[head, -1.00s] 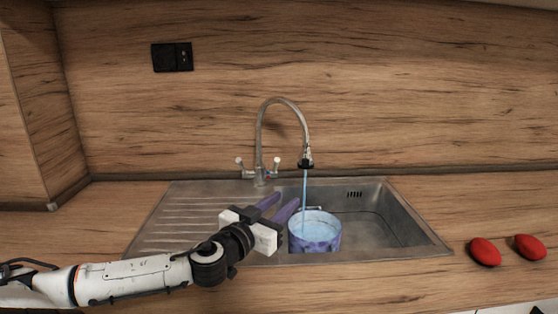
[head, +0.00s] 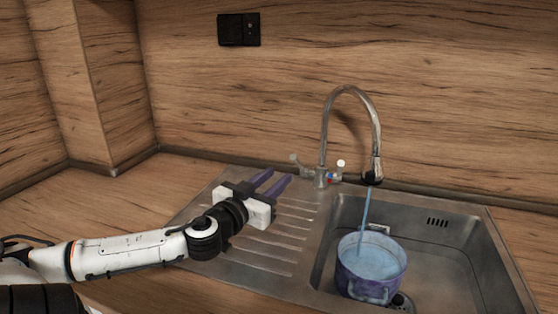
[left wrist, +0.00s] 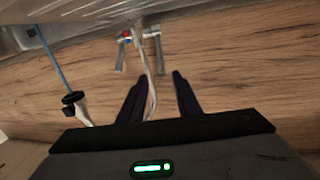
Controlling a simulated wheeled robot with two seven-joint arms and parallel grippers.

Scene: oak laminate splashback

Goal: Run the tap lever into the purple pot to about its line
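The purple pot (head: 372,290) stands upright in the sink bowl. A blue stream of water (head: 365,212) runs from the tap spout (head: 374,176) into it, and light-blue water shows inside. I cannot make out a line on the pot. The tap (head: 324,130) has a left lever (head: 298,162) and a right lever (head: 341,167) at its base; both levers also show in the left wrist view (left wrist: 139,52). My left gripper (head: 281,181) is open and empty above the drainboard, short of the left lever. Its fingers are apart in the left wrist view (left wrist: 157,80). My right gripper is out of view.
The ribbed drainboard (head: 265,245) lies left of the sink bowl (head: 455,260). The wooden splashback (head: 190,110) rises close behind the tap. The countertop (head: 150,185) at the left is clear. A black socket (head: 238,30) is on the wall.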

